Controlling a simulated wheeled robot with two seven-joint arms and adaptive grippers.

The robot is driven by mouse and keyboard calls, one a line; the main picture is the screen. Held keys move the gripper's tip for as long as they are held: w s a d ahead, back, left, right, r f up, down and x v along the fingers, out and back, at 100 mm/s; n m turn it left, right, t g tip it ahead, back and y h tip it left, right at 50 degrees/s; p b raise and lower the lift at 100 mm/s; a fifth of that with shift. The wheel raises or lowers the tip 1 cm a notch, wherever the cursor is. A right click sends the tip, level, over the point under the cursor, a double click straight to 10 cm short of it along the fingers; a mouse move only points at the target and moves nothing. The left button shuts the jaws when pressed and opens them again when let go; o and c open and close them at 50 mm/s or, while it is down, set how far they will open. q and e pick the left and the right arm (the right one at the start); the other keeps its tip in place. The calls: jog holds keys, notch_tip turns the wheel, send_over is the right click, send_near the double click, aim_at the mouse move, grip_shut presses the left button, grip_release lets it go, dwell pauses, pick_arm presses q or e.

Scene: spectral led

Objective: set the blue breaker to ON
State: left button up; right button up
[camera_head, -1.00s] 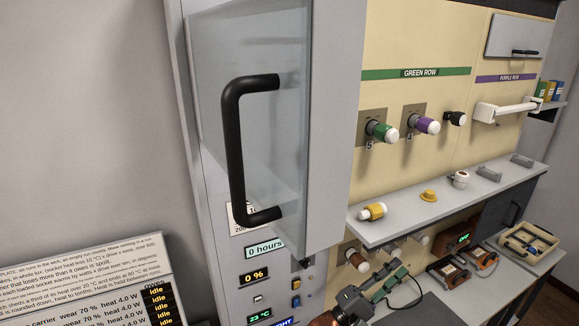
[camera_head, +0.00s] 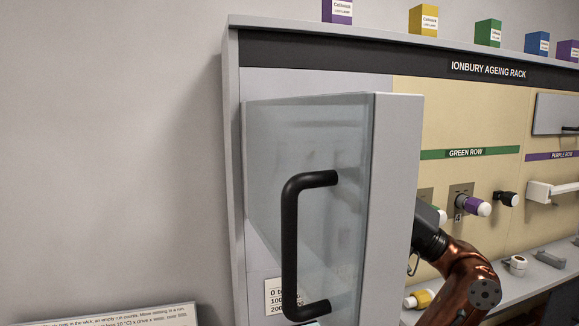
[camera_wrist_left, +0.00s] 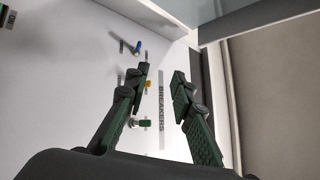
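The blue breaker (camera_wrist_left: 138,47) is a small blue-capped lever on the white panel in the left wrist view, just beyond one fingertip of my left gripper (camera_wrist_left: 163,72). The gripper is open, with nothing between its green-padded fingers. I cannot tell whether that fingertip touches the lever. A yellow lever (camera_wrist_left: 148,84) and a green lever (camera_wrist_left: 143,123) stand in the same row, beside the BREAKERS label (camera_wrist_left: 162,108). In the head view one of my arms reaches behind the open door; its fingers and the breakers are hidden there. My right gripper is not in view.
The glass door (camera_head: 315,170) with its black handle (camera_head: 291,235) stands open and blocks the head view of the panel. The shelf (camera_head: 525,282) carries a yellow-banded part (camera_head: 419,299) near my arm. Coloured boxes line the rack's top.

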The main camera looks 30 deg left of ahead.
pick_arm(q)
jog(key=s+a+r+t+h, duration=0.1)
jog(key=a+h, duration=0.1)
jog(key=a, duration=0.7)
jog(key=shift+s+a+r+t+h+p, duration=0.25)
jog(key=shift+s+r+t+h+p, duration=0.05)
jog(key=shift+s+p, duration=0.15)
jog(key=shift+c, duration=0.2)
grip_shut()
